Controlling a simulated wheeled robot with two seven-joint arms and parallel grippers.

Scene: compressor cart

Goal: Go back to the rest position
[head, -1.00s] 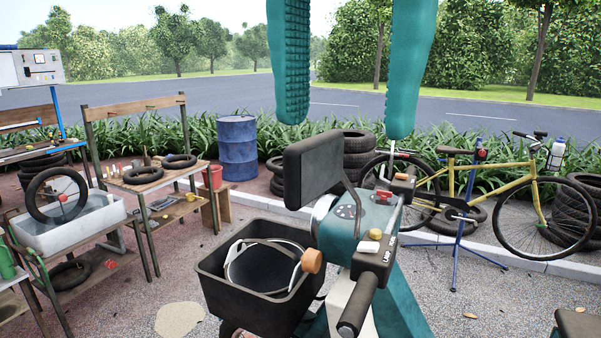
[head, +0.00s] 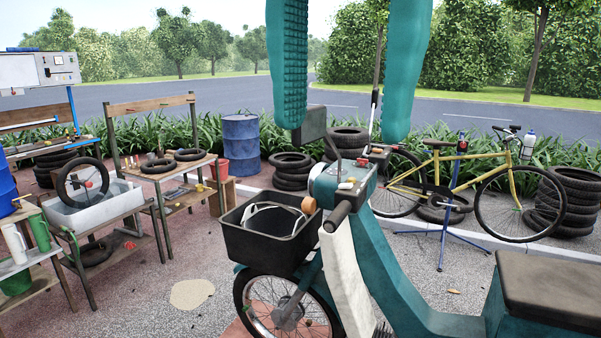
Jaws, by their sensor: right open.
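My right gripper (head: 343,130) hangs from the top of the head view, its two teal fingers pointing down. The fingers are wide apart, with nothing between them; the left finger has a ribbed face. My left gripper is not in view. Behind and below the fingertips stands a teal moped (head: 385,245) with a black front basket (head: 268,245). A white band (head: 265,209) lies in the basket, with an orange knob (head: 308,205) at its right end. The left fingertip overlaps the moped's dark mirror (head: 312,125) in the picture; I cannot tell the gap.
A workbench (head: 160,176) with tyres, a grey wash tub (head: 95,207) and a blue drum (head: 241,145) stand at the left and back. A yellow bicycle (head: 480,163) on a blue stand and tyre stacks (head: 575,210) stand at the right. Paving is bare at the lower left.

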